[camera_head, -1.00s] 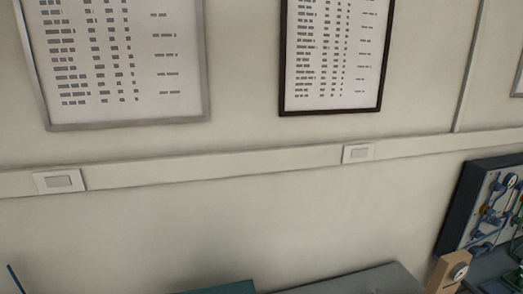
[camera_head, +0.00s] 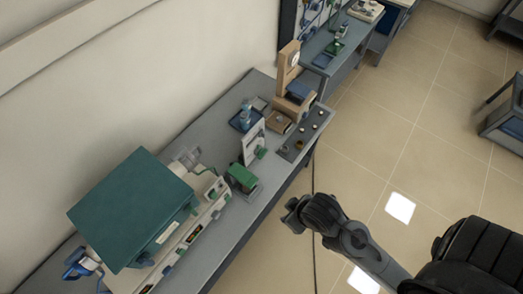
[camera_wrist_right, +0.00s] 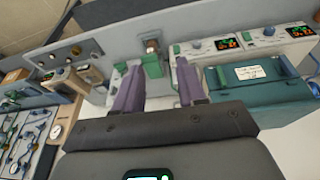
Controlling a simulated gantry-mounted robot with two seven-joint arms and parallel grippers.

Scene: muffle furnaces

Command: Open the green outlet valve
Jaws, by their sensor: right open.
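Several green parts are in view, and I cannot tell surely which is the outlet valve. A green block-shaped part (camera_head: 242,178) stands near the bench's front edge, right of the teal-topped furnace (camera_head: 130,208). A green block (camera_wrist_right: 152,66) shows beyond and between my right fingers in the right wrist view, apart from them. A small green part (camera_wrist_right: 182,62) sits beside the furnace controls there. My right gripper (camera_wrist_right: 159,92) is open and empty, its two purple fingers spread. In the head view its dark end (camera_head: 296,212) is off the bench's front edge. My left gripper is not in view.
The grey bench (camera_head: 212,125) runs along the wall. It also carries a white upright card (camera_head: 253,143), a blue tray (camera_head: 243,122) and a wooden gauge stand (camera_head: 288,68). A second bench (camera_head: 330,65) stands farther back. Tiled floor (camera_head: 385,150) is open to the right.

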